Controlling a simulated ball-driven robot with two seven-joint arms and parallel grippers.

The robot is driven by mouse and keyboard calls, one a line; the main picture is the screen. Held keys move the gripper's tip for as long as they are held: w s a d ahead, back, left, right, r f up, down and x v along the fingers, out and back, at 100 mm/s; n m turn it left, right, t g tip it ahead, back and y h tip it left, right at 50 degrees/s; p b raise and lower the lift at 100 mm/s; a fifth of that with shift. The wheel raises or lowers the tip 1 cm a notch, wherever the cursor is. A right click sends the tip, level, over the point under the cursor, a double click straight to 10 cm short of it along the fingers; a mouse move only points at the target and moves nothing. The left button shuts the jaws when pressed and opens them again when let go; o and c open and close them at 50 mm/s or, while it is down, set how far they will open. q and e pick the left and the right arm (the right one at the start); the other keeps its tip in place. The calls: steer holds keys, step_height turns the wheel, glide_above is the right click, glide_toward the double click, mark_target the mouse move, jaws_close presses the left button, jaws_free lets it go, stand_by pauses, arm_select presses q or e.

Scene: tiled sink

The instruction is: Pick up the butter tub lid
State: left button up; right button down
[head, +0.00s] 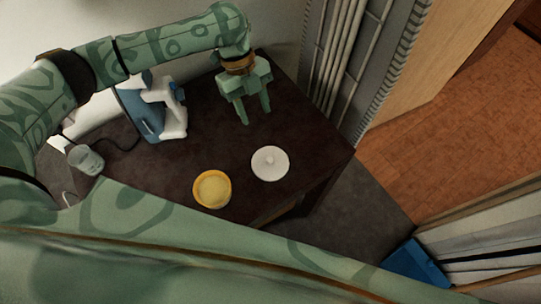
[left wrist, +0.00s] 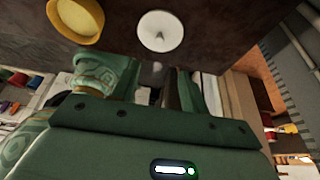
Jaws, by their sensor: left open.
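The butter tub lid (head: 270,163) is a white round disc with a small knob, lying on the dark table. The lid also shows in the left wrist view (left wrist: 160,32), near the top centre. The butter tub (head: 212,189) is yellow-rimmed with pale yellow contents and sits left of the lid, apart from it; it also shows in the left wrist view (left wrist: 76,18). My left gripper (head: 256,114) is open and empty, above the table and behind the lid, not touching it. My right gripper is not in view.
A blue and white appliance (head: 150,107) stands on the dark table (head: 310,132) left of my left gripper, with a glass (head: 86,159) near the left edge. A ribbed radiator (head: 362,60) rises behind. A blue object (head: 414,264) lies on the floor at lower right.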

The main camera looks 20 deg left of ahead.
arm_select(q)
steer(key=b, duration=0.3)
glide_above(270, 159)
steer(key=w+a, duration=0.2)
step_height(270, 159, down, 10)
steer(key=shift+s+r, duration=0.15)
steer(key=b+x, duration=0.2)
steer(key=x, duration=0.3)
jaws_close()
